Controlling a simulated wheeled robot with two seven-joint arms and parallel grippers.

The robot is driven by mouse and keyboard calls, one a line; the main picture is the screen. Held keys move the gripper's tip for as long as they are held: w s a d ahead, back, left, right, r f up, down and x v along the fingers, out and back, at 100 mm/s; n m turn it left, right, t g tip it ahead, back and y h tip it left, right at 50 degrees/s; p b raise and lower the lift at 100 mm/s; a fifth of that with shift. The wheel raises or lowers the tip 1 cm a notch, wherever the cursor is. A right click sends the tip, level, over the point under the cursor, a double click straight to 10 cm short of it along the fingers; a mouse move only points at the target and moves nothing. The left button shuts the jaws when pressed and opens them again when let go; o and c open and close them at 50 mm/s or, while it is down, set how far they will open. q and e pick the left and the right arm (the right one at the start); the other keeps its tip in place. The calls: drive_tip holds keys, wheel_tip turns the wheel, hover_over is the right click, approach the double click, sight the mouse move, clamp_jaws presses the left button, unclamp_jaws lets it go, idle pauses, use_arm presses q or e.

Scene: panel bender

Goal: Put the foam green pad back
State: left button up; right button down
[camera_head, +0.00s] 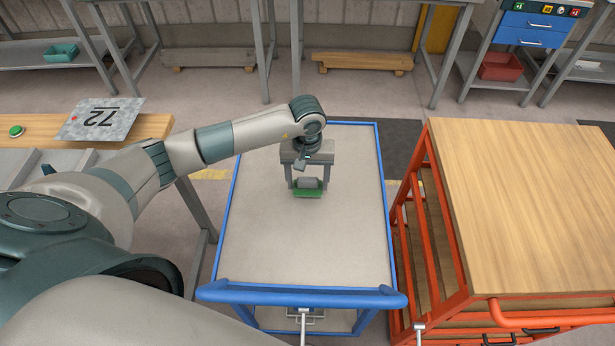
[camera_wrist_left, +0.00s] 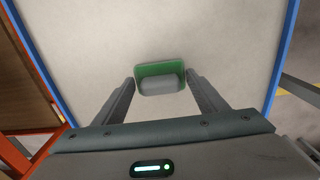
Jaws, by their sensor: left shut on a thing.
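The foam green pad (camera_head: 309,192) has a green base with a grey block on top. It is at the middle of the blue-framed cart (camera_head: 270,242), on or just above its grey top; I cannot tell which. My left gripper (camera_head: 307,184) reaches down over the cart and is shut on the pad, one finger at each side. In the left wrist view the pad (camera_wrist_left: 160,70) shows between the fingertips of my left gripper (camera_wrist_left: 161,82). My right gripper is not in view.
An orange-framed cart with a wooden top (camera_head: 535,190) stands at the right. The rest of the blue cart's top is clear.

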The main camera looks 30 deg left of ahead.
sight(307, 179)
use_arm(q)
drive_tip(key=shift+f, duration=0.15)
drive_tip(key=o, duration=0.9)
drive_tip(key=shift+o, duration=0.2)
drive_tip(key=shift+w+r+b, duration=0.1)
drive_tip(key=shift+r+b, duration=0.3)
drive_tip(key=shift+r, duration=0.2)
wheel_tip(307, 179, up, 9)
drive_tip(key=b, duration=0.3)
drive_tip(key=shift+r+b, duration=0.4)
drive_tip(key=shift+r, duration=0.55)
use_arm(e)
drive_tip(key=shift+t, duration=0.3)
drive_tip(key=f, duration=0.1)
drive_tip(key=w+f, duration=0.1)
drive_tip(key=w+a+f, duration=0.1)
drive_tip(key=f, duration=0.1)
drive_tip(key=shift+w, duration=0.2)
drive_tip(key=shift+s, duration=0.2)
